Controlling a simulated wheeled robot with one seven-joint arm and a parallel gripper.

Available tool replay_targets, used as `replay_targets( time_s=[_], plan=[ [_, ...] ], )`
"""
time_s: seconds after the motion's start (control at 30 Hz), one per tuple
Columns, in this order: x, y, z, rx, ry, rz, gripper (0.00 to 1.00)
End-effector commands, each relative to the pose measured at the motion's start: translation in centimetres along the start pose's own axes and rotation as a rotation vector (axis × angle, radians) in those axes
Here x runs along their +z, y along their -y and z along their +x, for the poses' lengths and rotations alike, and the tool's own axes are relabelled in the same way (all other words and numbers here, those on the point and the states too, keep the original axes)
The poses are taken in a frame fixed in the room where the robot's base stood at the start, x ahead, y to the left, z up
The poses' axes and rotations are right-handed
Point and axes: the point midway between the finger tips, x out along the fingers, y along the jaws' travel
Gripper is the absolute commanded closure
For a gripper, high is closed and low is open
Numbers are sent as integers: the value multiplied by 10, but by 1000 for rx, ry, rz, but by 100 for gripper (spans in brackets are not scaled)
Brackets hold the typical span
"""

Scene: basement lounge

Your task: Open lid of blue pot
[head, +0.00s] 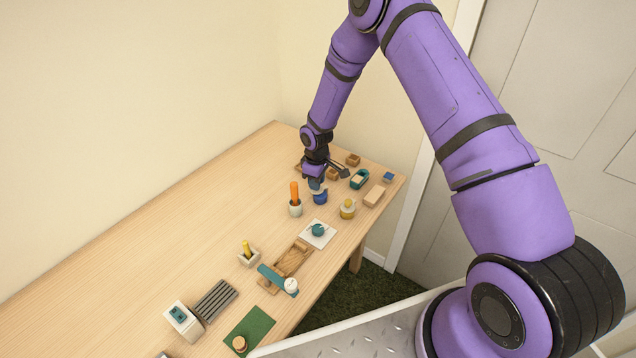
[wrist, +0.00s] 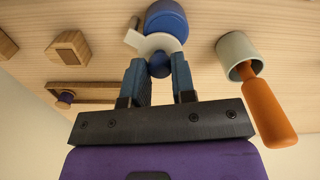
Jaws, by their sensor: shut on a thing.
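The blue pot (head: 320,198) stands on the wooden table below my gripper (head: 316,180). In the wrist view the blue pot (wrist: 168,19) is at the top, with a pale lid (wrist: 154,43) at its near side. A round dark-blue knob (wrist: 160,66) on the lid sits between my two fingers (wrist: 159,68). My gripper is shut on this knob. The fingers hide part of the knob. I cannot tell whether the lid still touches the pot's rim.
A pale cup (wrist: 236,50) with an orange-handled tool (head: 295,190) stands close beside the pot. A yellow-topped jar (head: 347,210), a white plate (head: 327,240) with a teal knob, and small wooden blocks (head: 353,159) are nearby. The table's left side (head: 200,230) is bare.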

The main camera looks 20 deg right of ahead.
Motion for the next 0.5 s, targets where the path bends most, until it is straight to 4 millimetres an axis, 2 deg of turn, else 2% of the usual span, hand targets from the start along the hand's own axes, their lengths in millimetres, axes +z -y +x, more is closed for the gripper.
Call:
replay_targets(
  time_s=[0.5],
  plan=[
    [-10, -15, -1, 2, -2, 488, 99]
  ],
)
